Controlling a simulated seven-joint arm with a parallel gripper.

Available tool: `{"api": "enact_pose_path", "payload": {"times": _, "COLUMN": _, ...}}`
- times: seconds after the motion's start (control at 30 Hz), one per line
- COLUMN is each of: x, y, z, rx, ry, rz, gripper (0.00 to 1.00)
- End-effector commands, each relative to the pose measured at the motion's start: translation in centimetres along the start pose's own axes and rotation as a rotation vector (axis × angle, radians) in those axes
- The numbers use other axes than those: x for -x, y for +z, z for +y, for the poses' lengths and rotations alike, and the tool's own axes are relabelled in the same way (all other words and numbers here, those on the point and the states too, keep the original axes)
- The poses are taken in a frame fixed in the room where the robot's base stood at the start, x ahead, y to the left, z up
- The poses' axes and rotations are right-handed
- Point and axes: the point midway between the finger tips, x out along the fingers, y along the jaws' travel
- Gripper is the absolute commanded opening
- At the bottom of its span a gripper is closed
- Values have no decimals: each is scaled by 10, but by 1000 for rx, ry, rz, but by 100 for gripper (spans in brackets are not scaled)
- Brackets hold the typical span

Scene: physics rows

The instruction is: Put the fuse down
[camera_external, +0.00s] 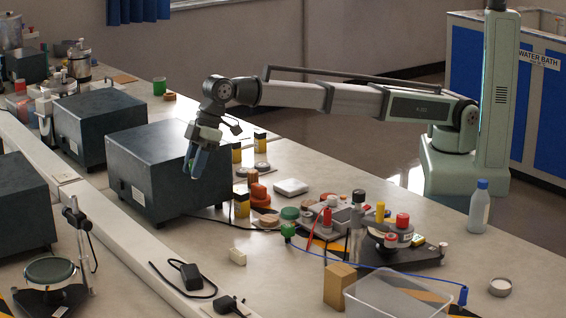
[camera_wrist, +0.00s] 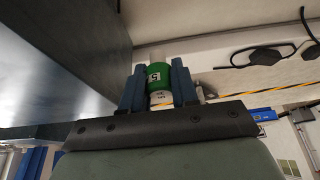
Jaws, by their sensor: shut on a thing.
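My gripper (camera_wrist: 157,80) is shut on the fuse (camera_wrist: 159,76), a short cylinder with a green band marked 5 and pale ends, between its two blue fingers in the wrist view. In the external view my gripper (camera_external: 194,163) points down, raised above the bench, in front of the dark box's right part in the picture. The fuse is mostly hidden by the fingers there, too small to make out.
A large dark box (camera_external: 150,170) stands close by my gripper; its face also fills the left of the wrist view (camera_wrist: 60,60). Small jars and blocks crowd the bench to the right. A black adapter (camera_external: 190,276) with its cable lies in front. A clear bin (camera_external: 395,300) stands at front right.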

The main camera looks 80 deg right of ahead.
Motion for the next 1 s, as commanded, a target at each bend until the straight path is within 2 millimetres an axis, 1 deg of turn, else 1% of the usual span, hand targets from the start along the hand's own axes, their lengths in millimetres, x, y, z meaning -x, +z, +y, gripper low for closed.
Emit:
{"api": "enact_pose_path", "payload": {"times": 0.03, "x": 5, "y": -3, "z": 0, "rx": 0, "ry": 0, "rz": 1, "gripper": 0}}
{"api": "enact_pose_path", "payload": {"times": 0.1, "x": 9, "y": -5, "z": 0, "rx": 0, "ry": 0, "rz": 0, "gripper": 0}}
{"api": "enact_pose_path", "payload": {"times": 0.27, "x": 14, "y": -6, "z": -4, "rx": 3, "ry": -2, "rz": -1, "gripper": 0}}
{"api": "enact_pose_path", "payload": {"times": 0.37, "x": 13, "y": -8, "z": -18, "rx": 17, "ry": -8, "rz": -1, "gripper": 0}}
{"api": "enact_pose_path", "payload": {"times": 0.43, "x": 11, "y": -9, "z": -35, "rx": 35, "ry": -16, "rz": -1, "gripper": 0}}
{"api": "enact_pose_path", "payload": {"times": 0.47, "x": 10, "y": -10, "z": -45, "rx": 45, "ry": -21, "rz": -1, "gripper": 0}}
{"api": "enact_pose_path", "payload": {"times": 0.57, "x": 3, "y": -9, "z": -84, "rx": 83, "ry": -38, "rz": -1, "gripper": 0}}
{"api": "enact_pose_path", "payload": {"times": 0.6, "x": -1, "y": -9, "z": -101, "rx": 100, "ry": -45, "rz": -1, "gripper": 0}}
{"api": "enact_pose_path", "payload": {"times": 0.67, "x": -6, "y": -7, "z": -128, "rx": 126, "ry": -57, "rz": -1, "gripper": 0}}
{"api": "enact_pose_path", "payload": {"times": 0.7, "x": -10, "y": -5, "z": -145, "rx": 143, "ry": -64, "rz": -2, "gripper": 0}}
{"api": "enact_pose_path", "payload": {"times": 0.77, "x": -15, "y": -1, "z": -171, "rx": 168, "ry": -76, "rz": -3, "gripper": 0}}
{"api": "enact_pose_path", "payload": {"times": 0.8, "x": -18, "y": 1, "z": -188, "rx": 185, "ry": -83, "rz": -3, "gripper": 0}}
{"api": "enact_pose_path", "payload": {"times": 1.0, "x": -34, "y": 17, "z": -268, "rx": 264, "ry": -118, "rz": -3, "gripper": 0}}
